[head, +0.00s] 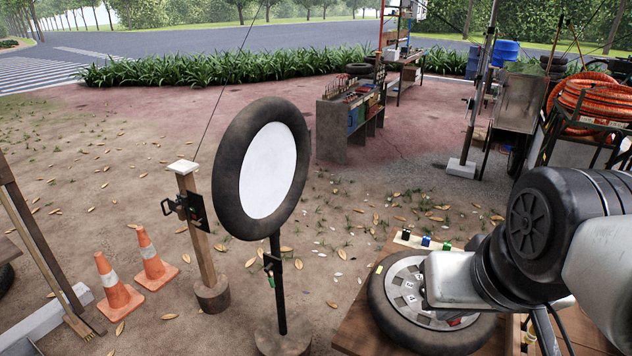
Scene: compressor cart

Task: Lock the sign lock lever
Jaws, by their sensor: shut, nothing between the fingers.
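The sign is a tyre (229,189) around a blank white disc (269,170), upright on a black pole (280,295). A small dark fitting with a green-tipped lever (271,277) sits on the pole below the tyre. The lever appears to hang downward; whether it is locked is too small to tell. The pole stands in a round wooden base (283,340). My arm reaches in from the right, over a tyre on a table, well apart from the sign. I cannot make out my gripper's fingers.
A wooden post (196,235) with a black latch (186,208) stands left of the sign. Two orange cones (118,292) are further left. The tyre with a hubcap (395,325) lies on a wooden table (352,328) at right. Leaf-strewn ground between sign and table is open.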

